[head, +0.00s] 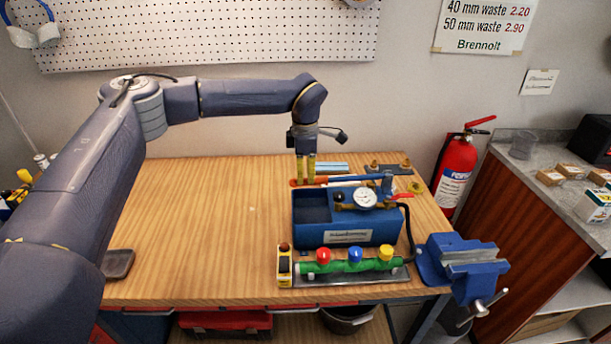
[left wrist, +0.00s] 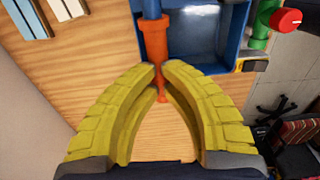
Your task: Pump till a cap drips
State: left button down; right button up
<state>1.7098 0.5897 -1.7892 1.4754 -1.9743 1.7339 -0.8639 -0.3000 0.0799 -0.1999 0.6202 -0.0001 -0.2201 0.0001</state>
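A blue test pump (head: 347,225) with an open tank and a round gauge (head: 365,197) stands on the bench. Its blue lever (head: 349,180) ends in an orange handle, which shows large in the left wrist view (left wrist: 153,42). My left gripper (head: 306,180) points down at this handle. In the left wrist view its yellow fingers (left wrist: 162,75) are close together, with the handle filling the gap. In front of the pump, a green pipe (head: 310,267) carries red (head: 323,255), blue (head: 355,254) and yellow (head: 386,251) caps. I see no drip. My right gripper is out of view.
A blue vise (head: 462,262) is at the bench's right front corner. A small yellow box (head: 285,267) stands at the pipe's left end. A dark pad (head: 118,264) lies at front left. The wooden bench top (head: 215,220) between is clear. A fire extinguisher (head: 457,168) stands at right.

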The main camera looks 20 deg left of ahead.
pick_arm(q)
notch_tip(320, 180, up, 14)
jog(key=d, duration=0.2)
jog(key=shift+w, duration=0.4)
jog(key=shift+r, duration=2.4)
